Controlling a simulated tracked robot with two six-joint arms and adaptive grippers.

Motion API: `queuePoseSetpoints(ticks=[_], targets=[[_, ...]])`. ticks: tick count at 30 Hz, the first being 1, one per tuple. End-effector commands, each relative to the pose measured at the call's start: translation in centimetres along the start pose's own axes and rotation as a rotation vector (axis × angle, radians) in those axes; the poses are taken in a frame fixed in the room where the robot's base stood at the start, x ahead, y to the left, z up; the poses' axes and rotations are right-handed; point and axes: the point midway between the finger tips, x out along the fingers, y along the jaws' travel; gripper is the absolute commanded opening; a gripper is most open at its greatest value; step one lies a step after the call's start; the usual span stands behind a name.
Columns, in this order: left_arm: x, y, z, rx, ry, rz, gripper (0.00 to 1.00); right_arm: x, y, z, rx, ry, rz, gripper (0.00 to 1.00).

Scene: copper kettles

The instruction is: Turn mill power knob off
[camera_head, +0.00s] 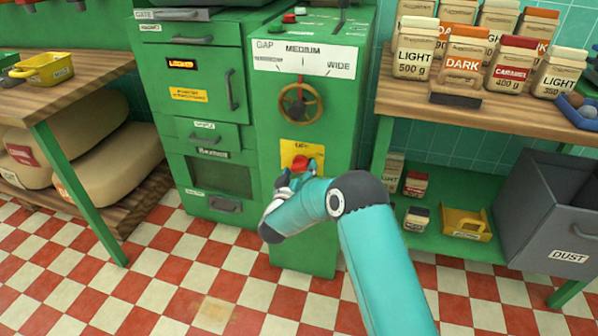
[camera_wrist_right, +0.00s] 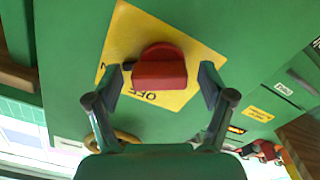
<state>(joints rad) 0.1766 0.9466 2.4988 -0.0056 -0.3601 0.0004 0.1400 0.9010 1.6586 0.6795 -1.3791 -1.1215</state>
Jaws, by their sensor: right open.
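The red mill power knob (camera_head: 300,162) sits on a yellow plate (camera_head: 291,148) on the front of the green mill (camera_head: 265,125). In the right wrist view the knob (camera_wrist_right: 158,68) has a dark tip pointing left, towards a partly hidden letter on the plate (camera_wrist_right: 188,50). The upside-down word OFF shows below the knob there. My right gripper (camera_wrist_right: 160,77) is open, with one finger on each side of the knob and visible gaps between. In the head view my right gripper (camera_head: 302,172) is at the plate and hides its lower part. My left gripper is out of view.
A brass handwheel (camera_head: 300,103) sits above the plate, under the GAP scale (camera_head: 304,58). A wooden shelf (camera_head: 505,110) with several bags stands right, with a grey DUST bin (camera_head: 550,205) below. A table with a yellow scoop (camera_head: 42,69) stands left. The checkered floor ahead is clear.

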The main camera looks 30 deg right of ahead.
Motion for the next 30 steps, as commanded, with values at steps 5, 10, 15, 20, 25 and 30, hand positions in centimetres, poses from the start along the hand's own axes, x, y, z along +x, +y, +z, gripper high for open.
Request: queuePoseSetpoints(ticks=[5,10,15,20,25,30], targets=[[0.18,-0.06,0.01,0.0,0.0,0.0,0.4,0.86,0.01,0.02,-0.001,0.0,0.0,0.81],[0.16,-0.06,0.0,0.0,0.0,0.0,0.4,0.9,0.03,0.01,-0.001,0.0,-0.001,0.81],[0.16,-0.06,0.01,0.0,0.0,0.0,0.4,0.89,0.05,0.02,-0.001,0.0,0.0,0.65],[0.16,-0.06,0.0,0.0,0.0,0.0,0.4,0.89,0.07,0.02,-0.001,0.0,0.0,0.38],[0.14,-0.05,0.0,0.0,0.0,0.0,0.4,0.61,-0.17,-0.11,-0.001,0.0,-0.002,0.21],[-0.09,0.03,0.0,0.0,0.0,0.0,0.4,0.82,0.0,-0.08,-0.018,0.001,-0.002,0.21]])
